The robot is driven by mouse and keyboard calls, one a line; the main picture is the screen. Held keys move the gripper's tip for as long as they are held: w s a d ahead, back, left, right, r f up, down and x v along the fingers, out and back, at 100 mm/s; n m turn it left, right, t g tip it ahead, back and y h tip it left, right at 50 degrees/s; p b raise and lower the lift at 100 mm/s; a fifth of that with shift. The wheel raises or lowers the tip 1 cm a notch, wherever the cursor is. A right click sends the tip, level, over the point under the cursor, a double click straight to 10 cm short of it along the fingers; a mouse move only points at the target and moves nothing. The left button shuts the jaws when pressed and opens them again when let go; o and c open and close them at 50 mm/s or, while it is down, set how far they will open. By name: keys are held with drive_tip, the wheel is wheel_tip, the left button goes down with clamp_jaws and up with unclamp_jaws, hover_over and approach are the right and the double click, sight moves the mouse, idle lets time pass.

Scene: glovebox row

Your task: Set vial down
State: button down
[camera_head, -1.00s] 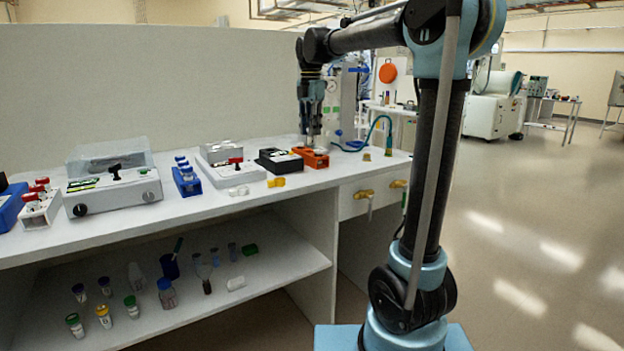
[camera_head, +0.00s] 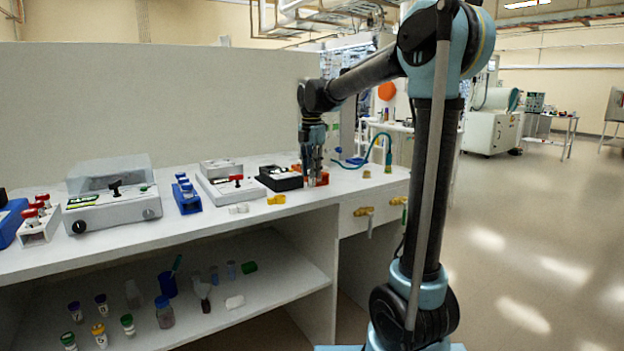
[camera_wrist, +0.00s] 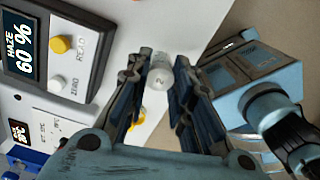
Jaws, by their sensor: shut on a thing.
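A small vial with a pale cap marked with a dark character (camera_wrist: 159,78) sits between my fingertips in the wrist view. My gripper (camera_wrist: 158,72) is shut on it, with one dark finger on each side. In the head view my gripper (camera_head: 314,178) points down at the right end of the white bench, in front of the orange block (camera_head: 323,178). The vial cannot be made out there. The vial's base is hidden, so I cannot tell whether it touches the bench top (camera_head: 345,183).
A dark instrument reading "HAZE 60 %" (camera_wrist: 62,45) is left of my gripper in the wrist view. A small tan piece (camera_head: 367,174) stands right. Bare bench shows near the front edge.

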drive_tip(key=shift+f, duration=1.35)
drive_tip(key=c, duration=1.4)
unclamp_jaws()
wheel_tip(320, 180, up, 12)
drive_tip(key=s+d+f+m+t, duration=0.1)
drive_tip(key=s+d+f+m, duration=1)
drive_tip(key=s+d, duration=0.35)
drive_tip(key=s+d+f+m, duration=0.2)
drive_tip(key=s+f+m, duration=0.3)
drive_tip(key=f, duration=0.1)
drive_tip(key=s+d+f+m, duration=0.2)
drive_tip(key=s+f+m, duration=0.3)
drive_tip(key=s+f, duration=0.1)
drive_tip(key=s+d+f+m+t, duration=0.1)
drive_tip(key=s+d+f+m, duration=0.2)
drive_tip(key=s+f+m, duration=0.2)
drive_tip(key=shift+s+d+f+m, duration=0.1)
drive_tip(key=shift+s+f+m, duration=0.2)
drive_tip(key=shift+f, duration=0.35)
drive_tip(key=shift+s+f+m, duration=0.1)
drive_tip(key=shift+s+f, duration=0.25)
drive_tip(key=shift+f, duration=0.3)
